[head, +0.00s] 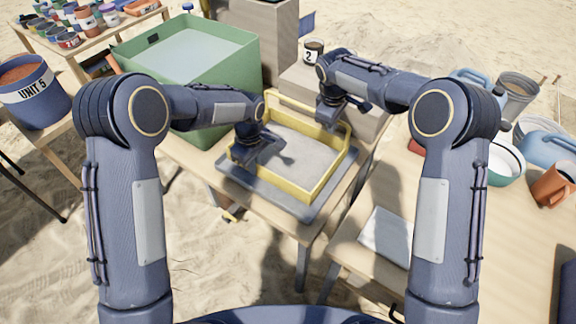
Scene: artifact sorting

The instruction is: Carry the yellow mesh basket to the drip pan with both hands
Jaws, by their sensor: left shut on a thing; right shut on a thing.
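The yellow mesh basket (300,193) is at the middle of the head view, over the grey drip pan (245,183). The basket looks level and seems to lie within the pan's outline; I cannot tell whether it touches the pan. My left gripper (262,152) is shut at the basket's left side, on its handle as far as I can see. My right gripper (338,118) is shut at the far right side, by the raised handle. The fingertips are partly hidden by the wrists. The basket's inside shows a pale grey bottom, with no clear objects.
A green tub of water (190,60) stands directly behind left of the pan. A jar marked 2 (313,50) is behind. A blue bucket marked UNIT 5 (35,90) is at left. The right table holds jugs, bowls, an orange mug (553,186) and a white sheet (386,236).

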